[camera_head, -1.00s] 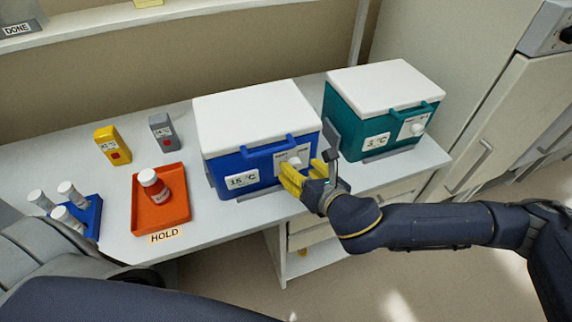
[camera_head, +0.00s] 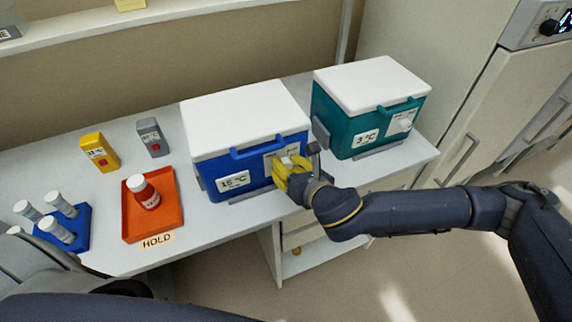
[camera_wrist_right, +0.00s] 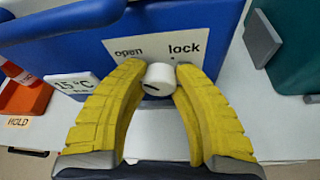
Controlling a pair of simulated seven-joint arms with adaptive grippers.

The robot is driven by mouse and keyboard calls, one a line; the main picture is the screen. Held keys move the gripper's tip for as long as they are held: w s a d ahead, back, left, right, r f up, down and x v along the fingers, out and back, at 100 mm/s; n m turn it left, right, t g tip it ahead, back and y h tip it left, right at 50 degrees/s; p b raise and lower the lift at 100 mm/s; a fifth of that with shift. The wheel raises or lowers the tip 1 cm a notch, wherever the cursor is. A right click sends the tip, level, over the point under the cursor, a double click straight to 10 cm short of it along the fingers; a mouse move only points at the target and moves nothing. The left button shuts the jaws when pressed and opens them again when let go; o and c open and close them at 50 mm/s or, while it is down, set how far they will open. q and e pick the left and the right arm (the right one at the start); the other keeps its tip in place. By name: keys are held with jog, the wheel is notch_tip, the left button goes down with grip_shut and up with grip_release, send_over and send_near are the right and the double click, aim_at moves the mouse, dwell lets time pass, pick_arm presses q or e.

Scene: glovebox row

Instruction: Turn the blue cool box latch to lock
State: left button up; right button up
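The blue cool box (camera_head: 222,162) has a white lid and a 15 °C label and stands mid-bench. Its latch is a white round knob, seen in the right wrist view (camera_wrist_right: 160,76) below the printed words "open" on the left and "lock" on the right. A short dark mark shows on the knob's lower left; I cannot tell which word it is set to. My right gripper (camera_head: 285,172) is at the box's front, its yellow fingers closed in against both sides of the knob, as the wrist view shows (camera_wrist_right: 160,82).
A green cool box (camera_head: 345,133) marked 3 °C stands close on the right. A blue handle (camera_head: 257,151) is above the latch.

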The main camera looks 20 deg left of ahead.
grip_shut()
jog(key=shift+w+d+f+m+g+y, duration=0.1)
jog(key=shift+m+g+y, duration=0.2)
jog(key=shift+m+y, duration=0.65)
jog(key=m+y, duration=0.1)
jog(key=m, duration=0.3)
jog(key=shift+g, duration=0.3)
jog(key=m+y, duration=0.2)
jog(key=m, duration=0.1)
jog(key=shift+f+m, duration=0.1)
jog(key=shift+m, duration=0.15)
jog(key=m+y, duration=0.1)
jog(key=m, duration=0.1)
jog(key=m+t+y, duration=0.1)
jog(key=m, duration=0.2)
